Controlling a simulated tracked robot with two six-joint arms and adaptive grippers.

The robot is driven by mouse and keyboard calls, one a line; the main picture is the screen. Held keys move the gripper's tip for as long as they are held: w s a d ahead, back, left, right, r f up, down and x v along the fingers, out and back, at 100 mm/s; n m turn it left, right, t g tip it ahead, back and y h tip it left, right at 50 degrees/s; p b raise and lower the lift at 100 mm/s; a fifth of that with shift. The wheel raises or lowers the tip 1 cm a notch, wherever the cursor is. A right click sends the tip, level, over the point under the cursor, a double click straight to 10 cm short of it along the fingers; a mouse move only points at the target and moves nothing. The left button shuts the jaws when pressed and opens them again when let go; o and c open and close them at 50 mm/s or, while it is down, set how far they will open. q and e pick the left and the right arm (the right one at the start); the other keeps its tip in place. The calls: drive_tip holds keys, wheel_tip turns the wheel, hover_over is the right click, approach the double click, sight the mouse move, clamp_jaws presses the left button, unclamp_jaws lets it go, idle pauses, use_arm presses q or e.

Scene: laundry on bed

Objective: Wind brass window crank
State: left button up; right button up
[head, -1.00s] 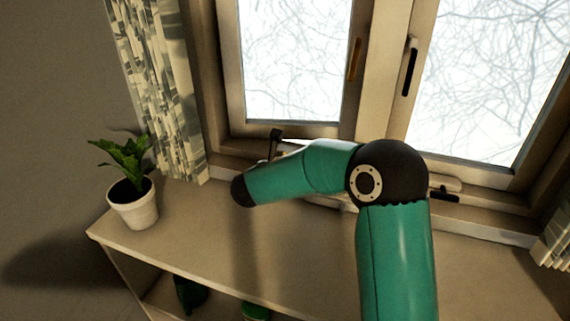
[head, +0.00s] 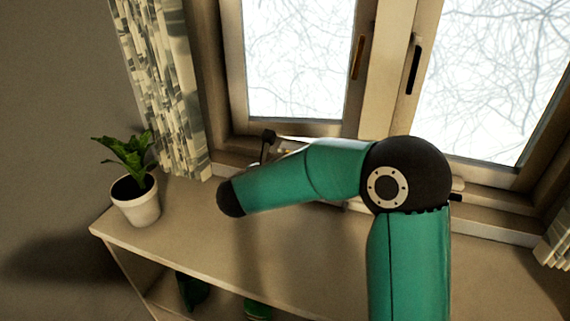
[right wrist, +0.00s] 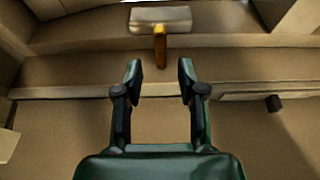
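The brass crank handle (right wrist: 160,45) shows in the right wrist view, upright below a pale housing (right wrist: 160,19) on the window frame. My right gripper (right wrist: 159,72) is open and empty. Its two dark fingers point toward the crank, one on each side of its line, with a gap still visible between fingertips and handle. In the head view my teal right arm crosses in front of the sill and hides most of this area, so I cannot make out the crank or the gripper clearly there. My left gripper is not in view.
A potted plant (head: 136,203) stands on the left end of the shelf top (head: 205,240). A patterned curtain (head: 165,85) hangs beside the window. The left sash carries a brown handle (head: 358,57), the right a dark handle (head: 413,65). A small dark block (right wrist: 274,103) shows at right.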

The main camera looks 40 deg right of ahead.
drive_tip(key=v, duration=0.6)
idle(0.4)
